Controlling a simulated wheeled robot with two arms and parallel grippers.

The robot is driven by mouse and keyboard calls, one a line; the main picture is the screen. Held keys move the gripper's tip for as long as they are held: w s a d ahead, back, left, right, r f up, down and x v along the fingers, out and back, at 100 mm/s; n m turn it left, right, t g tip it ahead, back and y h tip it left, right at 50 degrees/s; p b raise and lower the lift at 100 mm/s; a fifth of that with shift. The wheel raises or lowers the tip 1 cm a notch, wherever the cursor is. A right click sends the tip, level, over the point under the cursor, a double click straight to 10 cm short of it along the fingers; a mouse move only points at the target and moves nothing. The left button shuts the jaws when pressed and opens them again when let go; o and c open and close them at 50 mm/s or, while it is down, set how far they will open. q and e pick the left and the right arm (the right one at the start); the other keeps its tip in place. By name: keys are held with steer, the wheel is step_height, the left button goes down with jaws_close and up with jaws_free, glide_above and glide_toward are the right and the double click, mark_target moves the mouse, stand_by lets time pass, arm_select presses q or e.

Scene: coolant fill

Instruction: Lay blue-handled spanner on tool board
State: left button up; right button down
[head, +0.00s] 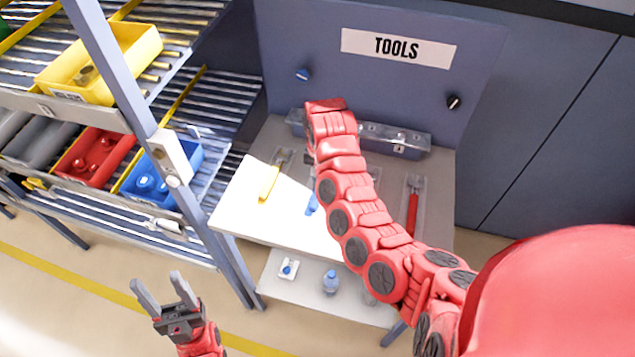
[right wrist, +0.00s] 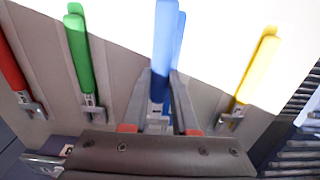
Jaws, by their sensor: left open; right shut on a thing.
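The blue-handled spanner (right wrist: 164,40) is in my right gripper (right wrist: 158,98), its blue handle pointing up in the right wrist view. A second blue strip shows close beside the handle; I cannot tell whether it is a mark or part of the board. The spanner is over the tool board (right wrist: 52,85); whether it touches is unclear. In the head view a bit of blue (head: 312,204) shows beside my right arm, which hides the right gripper. My left gripper (head: 163,287) is open and empty at the lower left, away from the board.
A yellow-handled spanner (right wrist: 260,62), a green-handled one (right wrist: 78,50) and a red-handled one (right wrist: 10,58) lie on the board either side. A roller rack with bins (head: 97,155) stands left.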

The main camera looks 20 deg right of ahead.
steer(key=w, duration=0.3)
steer(key=shift+f, duration=0.1)
steer(key=shift+w, duration=0.15)
steer(key=shift+f+p, duration=0.55)
steer(key=shift+p, duration=0.25)
steer(key=shift+f+p, duration=0.5)
steer(key=shift+f, duration=0.65)
steer(key=shift+f, duration=0.1)
